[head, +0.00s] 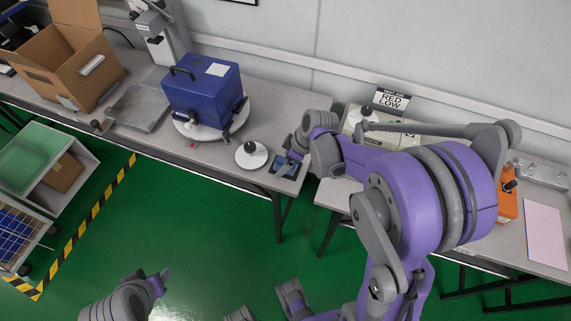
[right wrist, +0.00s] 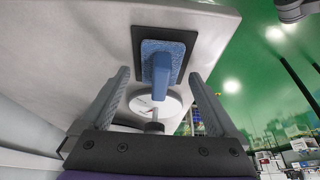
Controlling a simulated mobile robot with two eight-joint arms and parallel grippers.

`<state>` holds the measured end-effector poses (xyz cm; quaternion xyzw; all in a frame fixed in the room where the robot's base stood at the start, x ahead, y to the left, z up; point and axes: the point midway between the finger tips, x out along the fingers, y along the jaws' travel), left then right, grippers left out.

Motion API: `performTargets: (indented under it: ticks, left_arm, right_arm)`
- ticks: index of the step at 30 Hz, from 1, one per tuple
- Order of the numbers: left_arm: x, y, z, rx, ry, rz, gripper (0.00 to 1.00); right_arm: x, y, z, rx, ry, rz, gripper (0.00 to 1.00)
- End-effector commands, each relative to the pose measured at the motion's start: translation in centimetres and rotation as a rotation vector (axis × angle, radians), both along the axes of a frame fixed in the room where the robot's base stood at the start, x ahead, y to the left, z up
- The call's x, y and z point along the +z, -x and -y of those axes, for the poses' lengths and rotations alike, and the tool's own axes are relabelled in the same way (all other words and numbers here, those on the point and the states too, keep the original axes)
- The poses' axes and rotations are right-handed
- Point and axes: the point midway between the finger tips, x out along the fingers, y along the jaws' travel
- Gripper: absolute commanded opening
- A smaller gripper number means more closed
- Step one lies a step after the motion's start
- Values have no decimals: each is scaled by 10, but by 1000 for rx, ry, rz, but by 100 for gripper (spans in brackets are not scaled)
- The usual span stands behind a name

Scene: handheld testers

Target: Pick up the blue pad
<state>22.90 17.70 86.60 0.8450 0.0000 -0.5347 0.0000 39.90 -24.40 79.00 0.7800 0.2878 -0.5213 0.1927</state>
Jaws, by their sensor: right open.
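The blue pad (right wrist: 160,62) lies on a dark mat (right wrist: 182,37) near the edge of a grey table, with a blue grip standing up from it toward the camera. In the head view the dark mat (head: 297,172) shows beside the white disc, and my gripper covers much of the pad. My right gripper (head: 287,163) is over the pad. In the right wrist view the right gripper (right wrist: 160,76) is open, its fingers apart on either side of the blue grip, with nothing held. My left gripper (head: 160,279) is low over the green floor, its jaws unclear.
A white disc with a dark knob (head: 251,155) stands close to the left of the mat. A blue case (head: 203,92) sits further left on a round white base. An open cardboard box (head: 65,62) stands at the far left. A gap separates the two tables.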

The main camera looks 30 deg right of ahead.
Motion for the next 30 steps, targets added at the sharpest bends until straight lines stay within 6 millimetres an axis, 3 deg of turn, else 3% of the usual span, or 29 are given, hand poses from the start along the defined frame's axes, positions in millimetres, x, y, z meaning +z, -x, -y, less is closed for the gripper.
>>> performTargets:
  ticks: [4, 19, 26, 30]
  left_arm:
    - [0, 0, 0, 0, 0, 0, 50]
    - [0, 0, 0, 0, 0, 0, 50]
    - [1, 0, 0, 0, 0, 0, 50]
    - [4, -1, 0, 0, 0, 1, 50]
  right_arm:
    - [1, 0, 0, 0, 0, 0, 95]
    - [1, 0, 0, -1, 0, 0, 5]
    - [2, 0, 0, -1, 0, 0, 5]
    - [17, 0, 0, -1, 0, 1, 5]
